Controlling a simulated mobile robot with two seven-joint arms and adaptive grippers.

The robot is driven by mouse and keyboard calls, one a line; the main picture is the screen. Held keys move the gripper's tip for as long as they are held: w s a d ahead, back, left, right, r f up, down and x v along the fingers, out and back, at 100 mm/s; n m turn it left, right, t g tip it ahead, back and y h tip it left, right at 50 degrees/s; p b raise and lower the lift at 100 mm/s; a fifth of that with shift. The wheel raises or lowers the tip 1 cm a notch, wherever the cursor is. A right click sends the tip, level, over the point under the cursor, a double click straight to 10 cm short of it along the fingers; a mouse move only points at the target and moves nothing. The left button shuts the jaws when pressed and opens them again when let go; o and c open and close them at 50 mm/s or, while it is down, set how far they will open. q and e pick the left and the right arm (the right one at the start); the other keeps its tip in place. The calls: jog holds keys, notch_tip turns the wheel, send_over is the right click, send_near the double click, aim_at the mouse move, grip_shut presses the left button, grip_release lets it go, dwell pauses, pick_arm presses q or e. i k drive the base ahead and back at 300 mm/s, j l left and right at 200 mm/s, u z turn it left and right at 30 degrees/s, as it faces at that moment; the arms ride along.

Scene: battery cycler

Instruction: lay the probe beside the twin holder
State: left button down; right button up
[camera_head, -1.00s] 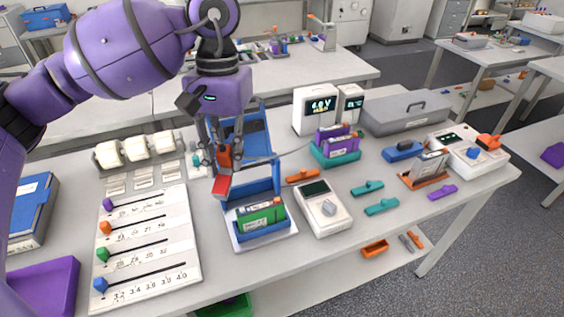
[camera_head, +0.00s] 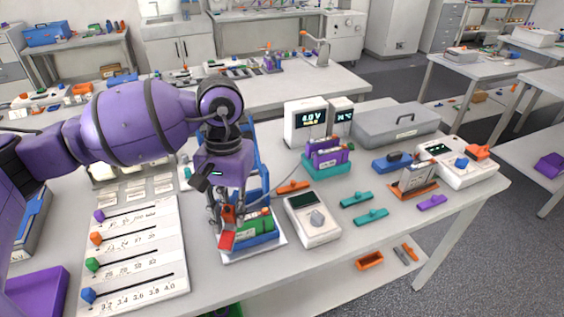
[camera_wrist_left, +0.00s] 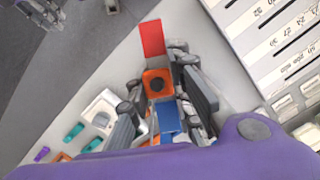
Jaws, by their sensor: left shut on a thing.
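My left gripper (camera_head: 226,212) is shut on the red probe (camera_head: 227,241), whose red end points down toward the front of the table. In the left wrist view the red end (camera_wrist_left: 152,38) sticks out past the fingers (camera_wrist_left: 165,85), with an orange block (camera_wrist_left: 157,82) between them. The gripper is over the left part of a blue holder (camera_head: 262,240) with green cells, partly hiding it. A teal holder (camera_head: 327,168) with purple cells stands farther back right. An orange holder (camera_head: 413,190) stands at the right. I cannot tell which is the twin holder. Part of what looks like my right gripper (camera_wrist_left: 40,12) shows in the wrist view.
A white slider board (camera_head: 135,255) lies to the left. A white meter with a dial (camera_head: 312,222) stands right of the blue holder. A thin cable runs from the gripper toward the display box (camera_head: 305,122). Teal clips (camera_head: 371,216) lie farther right, with bare table around them.

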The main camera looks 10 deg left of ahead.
aim_at(273, 161)
jog(key=i+l, duration=0.55)
jog(key=i, duration=0.6)
